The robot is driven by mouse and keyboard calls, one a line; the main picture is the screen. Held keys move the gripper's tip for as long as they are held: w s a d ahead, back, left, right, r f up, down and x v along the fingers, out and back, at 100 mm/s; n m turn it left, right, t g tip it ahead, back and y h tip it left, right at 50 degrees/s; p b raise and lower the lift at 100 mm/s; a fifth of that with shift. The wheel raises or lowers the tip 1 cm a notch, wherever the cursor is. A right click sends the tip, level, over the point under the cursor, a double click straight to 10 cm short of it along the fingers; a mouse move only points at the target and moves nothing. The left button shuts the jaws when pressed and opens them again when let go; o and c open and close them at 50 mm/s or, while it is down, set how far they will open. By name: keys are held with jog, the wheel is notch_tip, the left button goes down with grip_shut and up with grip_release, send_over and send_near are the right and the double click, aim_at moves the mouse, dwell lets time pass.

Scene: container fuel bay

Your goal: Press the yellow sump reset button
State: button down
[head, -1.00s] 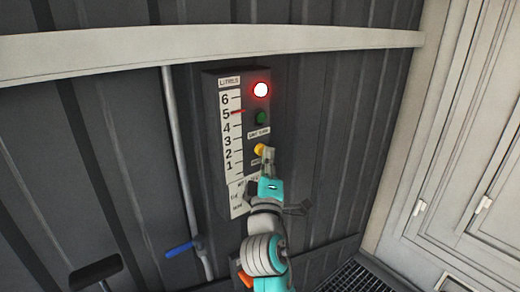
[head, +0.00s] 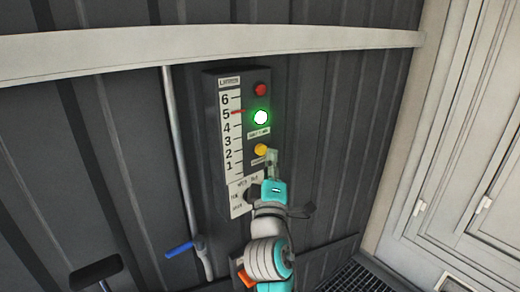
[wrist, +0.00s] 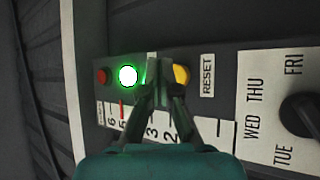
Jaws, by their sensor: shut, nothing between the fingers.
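The yellow reset button (head: 261,149) is on the dark panel (head: 211,150), below a lit green lamp (head: 260,117) and an unlit red lamp (head: 260,89). My gripper (head: 271,153) is shut and empty, just right of and slightly below the yellow button in the head view. In the wrist view the yellow button (wrist: 181,75) sits beside the tips of my gripper (wrist: 163,62), next to a RESET label (wrist: 207,75). I cannot tell whether the fingertips touch the button.
A litres scale (head: 231,130) has a red marker at 5. A rotary knob (wrist: 300,115) with day labels is lower on the panel. A grey pipe (head: 177,150) with a blue lever (head: 179,249) runs left of it. A pale cabinet (head: 470,150) stands at right.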

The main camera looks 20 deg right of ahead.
jog(key=s+d, duration=0.1)
jog(key=s, duration=0.4)
jog(key=shift+s+d, duration=0.35)
jog(key=shift+s, duration=0.05)
dwell(0.3)
jog(key=shift+f, duration=0.1)
dwell(0.4)
jog(key=s+a+f+g+y, duration=0.1)
jog(key=s+a+f+y, duration=0.15)
jog(key=s+f, duration=0.4)
jog(key=s+a+f+m+y, duration=0.1)
jog(key=s+f+y, duration=0.25)
jog(key=f, duration=0.65)
jog(key=s+a+f+g+y, duration=0.1)
jog(key=s+f+y, duration=0.1)
jog(key=s+f, duration=0.55)
jog(key=s+a+f+m+g, duration=0.1)
jog(key=s+f+m, duration=0.3)
jog(key=s, duration=0.9)
jog(key=s+f+m+g+y, duration=0.1)
jog(key=s+f+m+g, duration=0.2)
jog(key=s, duration=1)
jog(key=shift+a+f+m, duration=0.35)
jog(key=shift+f+m, duration=0.25)
jog(key=shift+m, duration=0.2)
